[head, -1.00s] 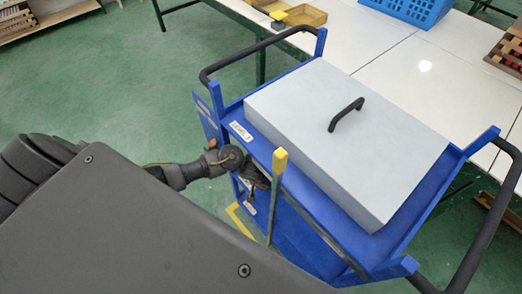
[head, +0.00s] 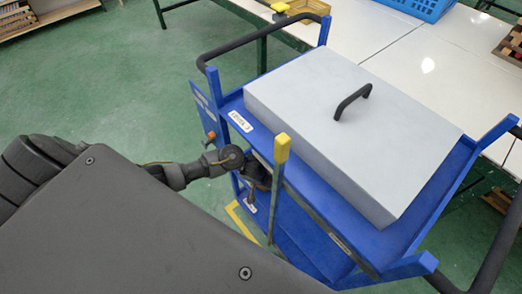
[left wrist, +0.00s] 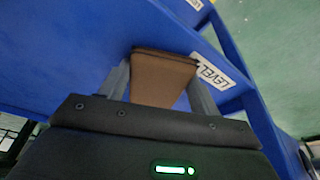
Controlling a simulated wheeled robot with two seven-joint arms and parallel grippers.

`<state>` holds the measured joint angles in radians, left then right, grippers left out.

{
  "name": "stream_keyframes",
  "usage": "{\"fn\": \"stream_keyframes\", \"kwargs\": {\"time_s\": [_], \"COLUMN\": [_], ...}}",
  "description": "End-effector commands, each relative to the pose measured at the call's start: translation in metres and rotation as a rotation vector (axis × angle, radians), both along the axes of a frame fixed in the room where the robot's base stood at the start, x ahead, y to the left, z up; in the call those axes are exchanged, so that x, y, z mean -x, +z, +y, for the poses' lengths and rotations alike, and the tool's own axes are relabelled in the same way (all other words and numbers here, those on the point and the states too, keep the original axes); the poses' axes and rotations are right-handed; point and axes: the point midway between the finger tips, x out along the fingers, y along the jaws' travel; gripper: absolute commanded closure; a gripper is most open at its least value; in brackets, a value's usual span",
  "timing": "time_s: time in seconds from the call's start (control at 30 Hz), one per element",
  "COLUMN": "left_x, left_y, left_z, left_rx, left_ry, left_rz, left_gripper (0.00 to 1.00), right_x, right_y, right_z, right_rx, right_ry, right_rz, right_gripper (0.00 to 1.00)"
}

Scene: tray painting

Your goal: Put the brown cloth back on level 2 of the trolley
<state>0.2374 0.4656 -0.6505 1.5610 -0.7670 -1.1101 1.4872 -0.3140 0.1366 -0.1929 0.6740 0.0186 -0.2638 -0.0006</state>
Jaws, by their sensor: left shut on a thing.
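My left gripper (left wrist: 158,85) is shut on the brown cloth (left wrist: 162,75), a folded flat piece between its two fingers. In the left wrist view, the cloth is in front of the blue trolley (left wrist: 60,50), near a white label (left wrist: 212,73) reading LEVEL, its number not readable. I cannot tell whether the cloth rests on a shelf. In the head view, my left arm reaches the left side of the trolley (head: 300,215), below its top level. The gripper there is partly hidden and the cloth cannot be made out. My right gripper is not in view.
A grey lid-like box with a black handle (head: 352,101) covers the trolley's top level, labelled LEVEL 3 (head: 241,121). A yellow-tipped post (head: 282,148) stands beside my left gripper. White tables (head: 430,60) stand behind the trolley. Green floor is clear at the left.

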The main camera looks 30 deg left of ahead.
Motion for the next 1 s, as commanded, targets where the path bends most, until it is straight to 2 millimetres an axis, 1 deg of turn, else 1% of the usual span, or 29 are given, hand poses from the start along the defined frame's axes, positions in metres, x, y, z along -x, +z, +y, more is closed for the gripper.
{"fn": "stream_keyframes", "kwargs": {"time_s": [0.03, 0.17, 0.2, 0.37, 0.5, 0.6, 0.9, 1.0], "left_x": [0.0, 0.0, 0.0, 0.001, 0.001, 0.0, 0.0, 0.0], "left_y": [-0.002, -0.002, -0.002, -0.001, -0.001, 0.0, 0.0, 0.005], "left_z": [0.0, 0.0, 0.0, 0.001, 0.001, 0.001, 0.001, 0.001], "left_rx": [0.0, -0.001, -0.001, -0.003, -0.003, -0.003, -0.001, -0.001], "left_ry": [0.001, -0.001, -0.001, 0.0, 0.001, 0.001, 0.0, 0.0], "left_rz": [0.0, 0.0, 0.001, 0.002, 0.002, 0.001, 0.0, -0.001], "left_gripper": [0.74, 0.74, 0.36, 0.15, 0.15, 0.15, 0.15, 0.15], "right_x": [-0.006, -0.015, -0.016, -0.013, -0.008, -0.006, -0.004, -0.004], "right_y": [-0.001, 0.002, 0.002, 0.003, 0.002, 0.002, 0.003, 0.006], "right_z": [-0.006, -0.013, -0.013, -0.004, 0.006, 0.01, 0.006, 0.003], "right_rx": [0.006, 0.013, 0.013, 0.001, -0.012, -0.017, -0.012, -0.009], "right_ry": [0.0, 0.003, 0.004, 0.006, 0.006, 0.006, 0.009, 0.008], "right_rz": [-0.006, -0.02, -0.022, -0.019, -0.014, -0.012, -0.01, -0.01], "right_gripper": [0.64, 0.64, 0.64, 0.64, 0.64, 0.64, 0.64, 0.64]}}
